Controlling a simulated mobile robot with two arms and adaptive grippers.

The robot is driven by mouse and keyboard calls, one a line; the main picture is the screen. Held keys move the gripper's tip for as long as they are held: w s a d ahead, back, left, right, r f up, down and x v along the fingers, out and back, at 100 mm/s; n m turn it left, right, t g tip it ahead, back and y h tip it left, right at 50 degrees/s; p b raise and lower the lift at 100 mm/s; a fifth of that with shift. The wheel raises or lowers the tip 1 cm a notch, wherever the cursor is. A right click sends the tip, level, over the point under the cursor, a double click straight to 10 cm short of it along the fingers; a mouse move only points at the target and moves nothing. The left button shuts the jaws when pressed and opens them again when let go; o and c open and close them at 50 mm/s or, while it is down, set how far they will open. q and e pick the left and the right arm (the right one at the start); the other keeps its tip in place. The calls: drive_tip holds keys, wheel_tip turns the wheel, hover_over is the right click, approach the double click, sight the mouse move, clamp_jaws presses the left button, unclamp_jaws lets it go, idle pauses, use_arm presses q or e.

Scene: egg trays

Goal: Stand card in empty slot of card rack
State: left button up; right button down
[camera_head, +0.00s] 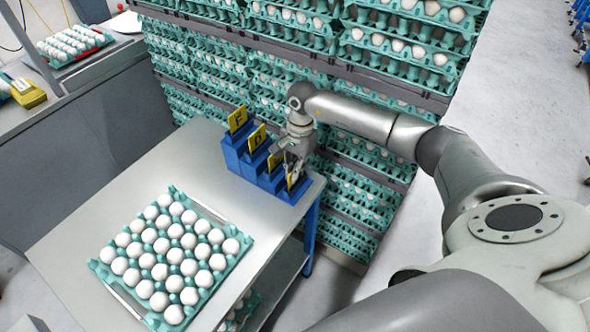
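A blue stepped card rack (232,157) stands at the far right corner of the metal table. Yellow cards with dark letters stand upright in its slots: one at the top (237,118), one on the step below (257,137), and one lower (275,161), partly covered by my gripper. Another yellow card (294,179) is at the lowest, front step, right at my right gripper's fingertips. My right gripper (291,168) points down over this front step. Its fingers overlap the card, and whether they press on it is too small to tell. My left gripper does not show.
A teal tray of white eggs (104,270) lies on the metal table (75,230), with bare tabletop around it. Tall stacks of egg trays (190,75) stand close behind the rack. A bench (95,110) with another egg tray and a yellow device (28,94) is at left.

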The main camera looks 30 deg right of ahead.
drive_tip(key=shift+f, duration=0.25)
drive_tip(key=c, duration=1.6)
unclamp_jaws()
drive_tip(key=shift+o, duration=0.2)
